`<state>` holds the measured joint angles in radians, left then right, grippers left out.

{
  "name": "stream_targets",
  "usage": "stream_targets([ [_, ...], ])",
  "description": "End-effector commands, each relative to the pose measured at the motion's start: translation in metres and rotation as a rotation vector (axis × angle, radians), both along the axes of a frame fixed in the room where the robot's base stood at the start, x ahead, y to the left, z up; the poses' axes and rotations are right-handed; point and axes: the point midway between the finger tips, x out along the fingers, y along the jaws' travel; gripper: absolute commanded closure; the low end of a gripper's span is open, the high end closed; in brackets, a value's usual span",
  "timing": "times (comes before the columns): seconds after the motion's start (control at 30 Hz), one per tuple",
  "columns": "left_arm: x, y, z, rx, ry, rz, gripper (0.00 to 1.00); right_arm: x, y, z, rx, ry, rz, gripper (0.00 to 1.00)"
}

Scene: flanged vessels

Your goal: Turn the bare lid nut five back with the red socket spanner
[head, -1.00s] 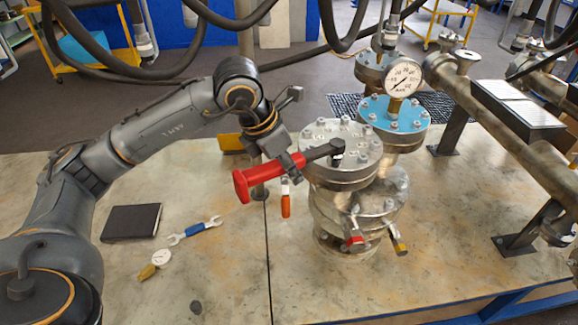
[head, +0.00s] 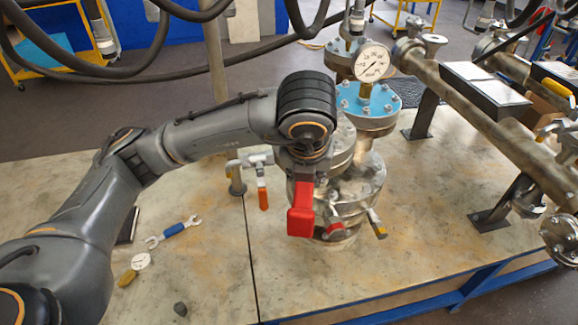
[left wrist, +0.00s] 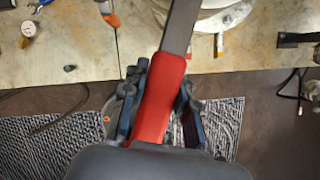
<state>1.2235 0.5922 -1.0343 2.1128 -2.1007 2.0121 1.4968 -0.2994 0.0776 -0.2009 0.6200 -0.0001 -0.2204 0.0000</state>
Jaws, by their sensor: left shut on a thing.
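The red socket spanner's handle (head: 301,212) points toward the camera in the head view, in front of the vessel with the bare lid (head: 343,146). My left gripper (head: 304,178) is shut on this handle; in the left wrist view its fingers (left wrist: 158,100) stand on both sides of the red grip (left wrist: 160,95). The grey spanner shaft (left wrist: 181,25) runs up out of that view toward the vessel. My arm covers much of the bare lid, so the socket end and the lid nuts near it are hidden. My right gripper is in neither view.
The vessel with the blue lid (head: 350,98) and gauge (head: 372,62) stands just behind. An orange-handled valve (head: 263,195) is left of the spanner. A blue-handled wrench (head: 173,230) and a small gauge (head: 140,262) lie on the table. Pipework (head: 480,110) is at right.

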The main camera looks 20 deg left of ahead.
Motion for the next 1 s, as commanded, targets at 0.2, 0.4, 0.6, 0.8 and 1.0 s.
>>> stream_targets([
  [0.2,0.005,-0.013,0.001,-0.002,-0.001,0.118,1.00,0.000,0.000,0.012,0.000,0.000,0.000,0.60],
  [0.4,0.005,-0.013,0.016,-0.003,-0.003,0.116,1.00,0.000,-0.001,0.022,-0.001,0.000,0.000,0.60],
  [0.6,0.005,-0.012,0.040,-0.003,-0.002,0.115,1.00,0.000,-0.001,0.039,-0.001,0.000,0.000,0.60],
  [0.8,0.004,-0.013,0.052,-0.003,0.000,0.114,1.00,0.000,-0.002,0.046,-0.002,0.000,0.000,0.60],
  [1.0,0.004,-0.012,0.051,-0.003,0.000,0.114,1.00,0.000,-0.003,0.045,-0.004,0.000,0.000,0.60],
])
